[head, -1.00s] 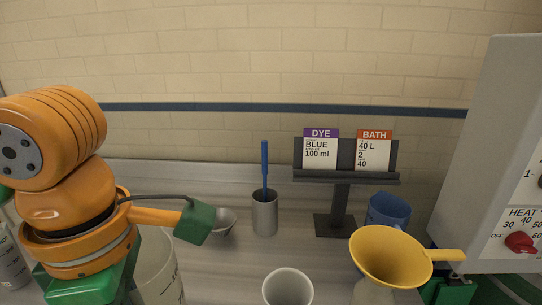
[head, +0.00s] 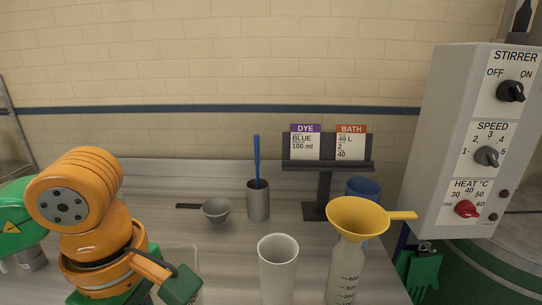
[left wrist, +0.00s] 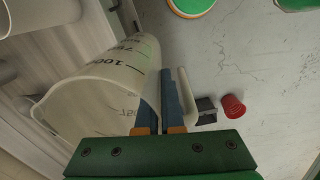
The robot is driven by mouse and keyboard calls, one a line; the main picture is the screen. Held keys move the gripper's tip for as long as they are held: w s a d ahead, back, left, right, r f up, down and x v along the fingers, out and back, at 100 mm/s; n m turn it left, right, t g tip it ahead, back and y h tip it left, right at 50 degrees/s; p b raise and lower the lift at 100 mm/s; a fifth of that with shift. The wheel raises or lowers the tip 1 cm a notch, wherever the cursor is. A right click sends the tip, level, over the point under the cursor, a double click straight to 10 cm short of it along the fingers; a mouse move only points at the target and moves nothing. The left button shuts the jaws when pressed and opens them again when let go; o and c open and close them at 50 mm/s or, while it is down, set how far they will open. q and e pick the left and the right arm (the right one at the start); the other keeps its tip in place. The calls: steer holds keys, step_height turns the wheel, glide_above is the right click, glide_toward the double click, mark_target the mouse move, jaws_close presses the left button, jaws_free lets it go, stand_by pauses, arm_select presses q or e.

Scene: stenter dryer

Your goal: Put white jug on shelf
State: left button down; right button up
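The white jug (left wrist: 88,95) is large and translucent with dark volume marks. It fills the left of the left wrist view, its mouth toward the camera. In the head view only a sliver of it (head: 187,256) shows behind my left arm. My left gripper (left wrist: 160,100) is at the jug's rim and handle side, its two fingers close together and apparently closed on the jug; the exact contact is partly hidden. In the head view the green gripper body covers its fingers. My right gripper is not in view. No shelf is clearly identifiable; a metal frame (head: 17,125) shows at far left.
On the bench stand a white beaker (head: 277,268), a bottle (head: 346,272) with a yellow funnel (head: 357,217), a grey cup (head: 257,202) with a blue rod, a small bowl (head: 216,211), a card stand (head: 324,190) and a blue jug (head: 368,186). A control box (head: 450,130) stands right.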

arm_select(q)
steer(key=f+m, duration=0.3)
steer(key=m, duration=0.1)
steer(key=w+f+m, duration=0.1)
steer(key=f+m, duration=0.3)
steer(key=m, duration=0.1)
steer(key=w+a+f+m, duration=0.1)
steer(key=f+m, duration=0.2)
steer(key=m, duration=0.2)
steer(key=shift+f, duration=0.25)
steer(key=shift+f+m, duration=0.3)
steer(key=shift+m, duration=0.2)
steer(key=shift+s+d, duration=0.1)
steer(key=shift+s, duration=0.1)
steer(key=shift+w, duration=0.15)
